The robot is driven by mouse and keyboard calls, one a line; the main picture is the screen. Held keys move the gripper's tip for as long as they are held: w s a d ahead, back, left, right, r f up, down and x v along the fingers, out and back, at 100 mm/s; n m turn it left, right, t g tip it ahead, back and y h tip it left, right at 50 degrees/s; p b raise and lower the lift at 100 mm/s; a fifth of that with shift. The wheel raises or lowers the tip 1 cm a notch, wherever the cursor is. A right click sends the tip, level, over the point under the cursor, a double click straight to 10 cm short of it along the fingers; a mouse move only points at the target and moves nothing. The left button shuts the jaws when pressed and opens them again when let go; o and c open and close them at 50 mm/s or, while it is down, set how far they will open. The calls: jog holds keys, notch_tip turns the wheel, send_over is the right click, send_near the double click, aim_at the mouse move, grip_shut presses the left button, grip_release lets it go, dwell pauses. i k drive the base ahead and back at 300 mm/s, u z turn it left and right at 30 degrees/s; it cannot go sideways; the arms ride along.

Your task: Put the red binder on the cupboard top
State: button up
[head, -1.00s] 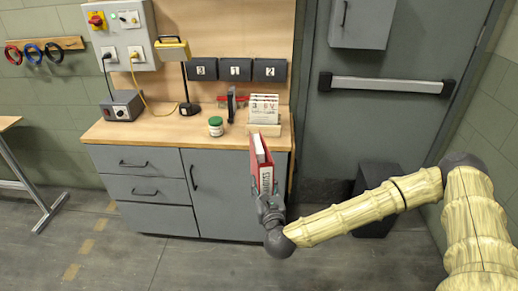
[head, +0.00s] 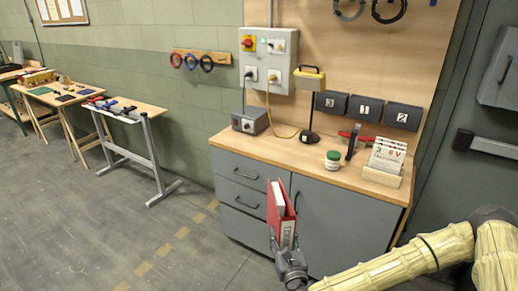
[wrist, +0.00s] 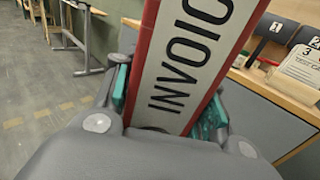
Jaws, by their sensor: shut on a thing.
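The red binder (head: 280,212) is upright and slightly tilted in my gripper (head: 287,250), in front of the grey cupboard. Its white spine label reading "INVOIC…" shows large in the wrist view (wrist: 190,50), with the teal finger pads of my gripper (wrist: 163,105) on both sides of its lower end. The gripper is shut on the binder. The cupboard top (head: 270,145) is a wooden surface behind the binder. In the head view the binder's upper end appears below the top's front edge. The binder's far side is hidden.
On the cupboard top stand a grey box (head: 250,121), a yellow-headed lamp (head: 309,100), a green-lidded jar (head: 333,160), a dark upright tool (head: 352,142) and a card holder (head: 382,174). The left and front middle parts are clear. Trestle tables (head: 135,112) stand further left.

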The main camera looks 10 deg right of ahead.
aim_at(309, 156)
jog(key=u, duration=0.95)
jog(key=i, duration=1.75)
jog(key=z, duration=2.85)
